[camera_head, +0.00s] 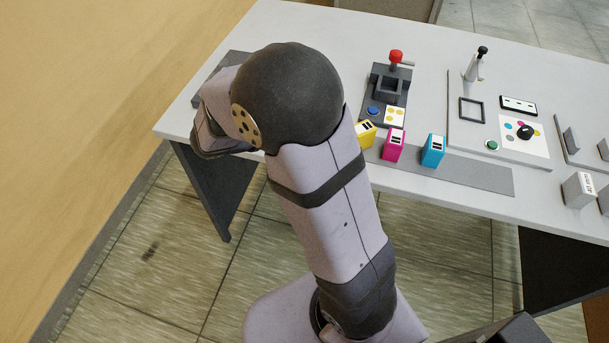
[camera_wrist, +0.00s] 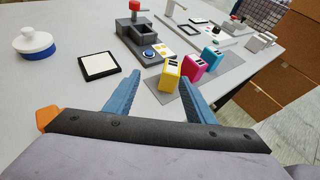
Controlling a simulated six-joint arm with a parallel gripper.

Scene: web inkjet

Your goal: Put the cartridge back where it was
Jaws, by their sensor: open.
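Three cartridges stand upright in a row on a grey strip (camera_head: 472,177): a yellow one (camera_head: 366,134), a magenta one (camera_head: 393,145) and a cyan one (camera_head: 433,150). In the wrist view the yellow cartridge (camera_wrist: 170,74) is nearest, with the magenta (camera_wrist: 192,67) and cyan (camera_wrist: 212,58) ones behind it to the right. My gripper (camera_wrist: 157,82) is open and empty in the wrist view, its blue fingers apart, with the yellow cartridge beyond the right finger. In the head view my arm hides the gripper. A white-and-grey cartridge (camera_head: 578,190) stands at the right.
A dark station (camera_head: 385,95) with a red-knobbed lever and blue button stands behind the row. A panel (camera_head: 470,140) with a dial and green button lies right of it. In the wrist view, a black-framed white pad (camera_wrist: 98,65) and a blue-white round object (camera_wrist: 34,43) lie left.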

